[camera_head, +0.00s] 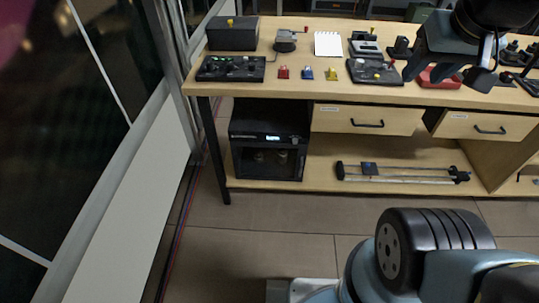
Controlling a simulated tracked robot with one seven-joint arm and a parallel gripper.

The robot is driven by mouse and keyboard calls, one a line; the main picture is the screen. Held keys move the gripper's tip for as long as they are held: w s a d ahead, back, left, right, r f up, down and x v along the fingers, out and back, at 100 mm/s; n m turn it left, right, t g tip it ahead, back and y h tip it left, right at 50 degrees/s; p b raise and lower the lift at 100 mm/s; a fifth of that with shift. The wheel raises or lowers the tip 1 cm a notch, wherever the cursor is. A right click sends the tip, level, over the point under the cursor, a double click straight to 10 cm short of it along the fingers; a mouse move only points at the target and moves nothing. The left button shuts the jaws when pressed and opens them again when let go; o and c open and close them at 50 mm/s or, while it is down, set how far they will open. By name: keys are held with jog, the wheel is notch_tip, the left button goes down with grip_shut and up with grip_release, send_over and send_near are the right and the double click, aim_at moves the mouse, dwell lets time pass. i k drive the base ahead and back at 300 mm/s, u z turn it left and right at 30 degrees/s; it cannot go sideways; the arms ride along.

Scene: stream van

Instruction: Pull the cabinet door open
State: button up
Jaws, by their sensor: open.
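A small black cabinet (270,142) stands on the lower shelf of the wooden workbench, at its left end. It has a lit display (272,138) on its front and a dark glass door (268,161) below that. The door looks shut, and a few pale round items show dimly behind the glass. I cannot make out a handle clearly. My gripper (450,74) is dark and hangs over the bench top at the upper right, up and to the right of the cabinet and well apart from it. It is open and holds nothing that I can see.
The bench top (310,90) carries control boxes, a notepad (328,44) and small coloured items. Two drawers (367,119) with black handles sit right of the cabinet, the right one jutting out. A rail (400,173) lies on the shelf. Floor in front is clear; a glass partition stands left.

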aim_at(302, 153)
jog(key=z, duration=0.85)
jog(key=k, duration=0.9)
jog(key=u, duration=0.85)
